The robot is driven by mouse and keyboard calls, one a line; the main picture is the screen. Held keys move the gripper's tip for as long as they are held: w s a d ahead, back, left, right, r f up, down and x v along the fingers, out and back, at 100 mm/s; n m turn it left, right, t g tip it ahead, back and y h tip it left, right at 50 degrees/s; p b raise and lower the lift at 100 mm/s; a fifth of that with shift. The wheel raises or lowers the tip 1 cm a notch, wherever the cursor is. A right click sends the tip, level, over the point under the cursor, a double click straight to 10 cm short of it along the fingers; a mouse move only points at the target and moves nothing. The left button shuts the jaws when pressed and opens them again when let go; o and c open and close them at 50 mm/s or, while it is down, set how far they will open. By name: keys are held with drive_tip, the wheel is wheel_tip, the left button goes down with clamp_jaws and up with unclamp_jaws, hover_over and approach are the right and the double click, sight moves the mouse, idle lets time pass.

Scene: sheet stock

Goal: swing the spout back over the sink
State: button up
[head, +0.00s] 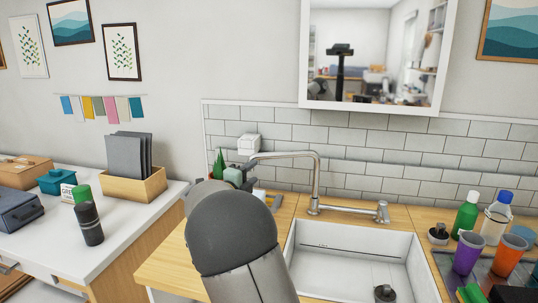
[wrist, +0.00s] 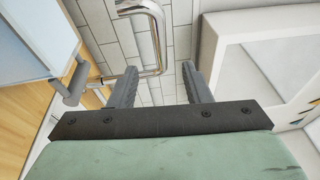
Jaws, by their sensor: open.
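The chrome spout (head: 285,154) rises from its post behind the sink and reaches left, with its tip above the wooden counter left of the basin. The white sink (head: 308,262) lies below and to the right of the tip. My gripper (head: 249,172) is at the spout's tip end in the head view, partly hidden by my arm. In the wrist view my gripper (wrist: 158,76) is open, and the bent chrome pipe (wrist: 155,45) shows between and beyond its fingers. I cannot tell whether either finger touches it.
A tap lever (head: 382,211) stands right of the post. Bottles (head: 466,216) and cups (head: 468,253) crowd the right counter. A wooden file box (head: 135,188) stands on the white cabinet at left. Space above the basin is clear.

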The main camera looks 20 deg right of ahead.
sight(271, 157)
drive_tip(key=p+x, duration=0.3)
drive_tip(key=x, duration=1.2)
drive_tip(key=shift+w+p, duration=0.15)
drive_tip(key=shift+p, duration=0.25)
drive_tip(key=shift+a, duration=0.1)
clamp_jaws()
